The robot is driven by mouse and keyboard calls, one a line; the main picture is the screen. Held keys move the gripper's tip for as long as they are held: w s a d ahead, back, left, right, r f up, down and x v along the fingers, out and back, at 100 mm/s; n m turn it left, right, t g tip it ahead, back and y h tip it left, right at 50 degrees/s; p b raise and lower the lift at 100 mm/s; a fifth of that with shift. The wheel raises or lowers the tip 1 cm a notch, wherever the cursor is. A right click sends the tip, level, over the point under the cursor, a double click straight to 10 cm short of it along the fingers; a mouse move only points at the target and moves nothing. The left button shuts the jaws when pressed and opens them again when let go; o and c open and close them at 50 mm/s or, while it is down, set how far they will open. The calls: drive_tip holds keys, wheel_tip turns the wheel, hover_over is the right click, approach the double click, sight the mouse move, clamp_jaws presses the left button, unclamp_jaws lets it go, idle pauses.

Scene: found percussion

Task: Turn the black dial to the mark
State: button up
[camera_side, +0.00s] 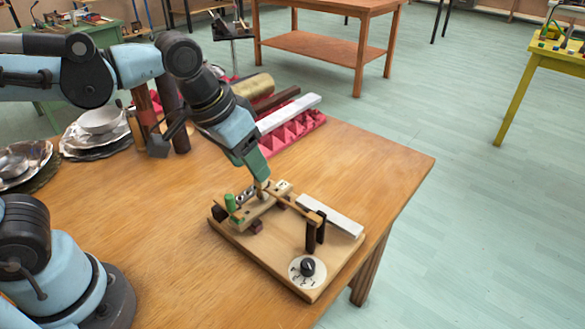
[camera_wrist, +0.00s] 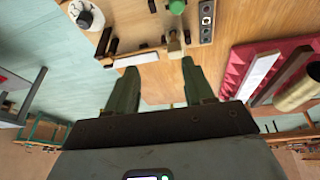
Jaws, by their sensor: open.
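The black dial (camera_side: 307,267) sits on a white round plate with dark marks (camera_side: 298,279), at the near right corner of a wooden board (camera_side: 268,263). In the wrist view the dial (camera_wrist: 85,19) is at the upper left. My gripper (camera_side: 261,182) is over the far part of the board, near a small block and a thin wooden bar, away from the dial. In the wrist view my gripper's (camera_wrist: 158,66) green fingers are spread apart with nothing seen between them. I cannot tell whether a fingertip touches the board's parts. The dial's pointer direction is too small to read surely.
The board also carries a green knob (camera_side: 231,203), a dark upright post (camera_side: 315,232) and a pale metal bar (camera_side: 331,216). A red zigzag rack (camera_side: 296,141) lies behind. Metal bowls (camera_side: 100,121) stand at left. The table's right side is clear.

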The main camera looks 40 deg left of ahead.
sight(308, 263)
drive_tip(key=s+d+m+g+y, duration=0.1)
drive_tip(key=d+g, duration=0.3)
drive_tip(key=d, duration=1)
wheel_tip(308, 263, down, 12)
drive_tip(key=shift+s+f, duration=0.1)
drive_tip(key=shift+f, duration=0.15)
clamp_jaws()
drive_tip(key=shift+m, duration=0.5)
drive_tip(key=m, duration=0.3)
drive_tip(key=shift+m, duration=2)
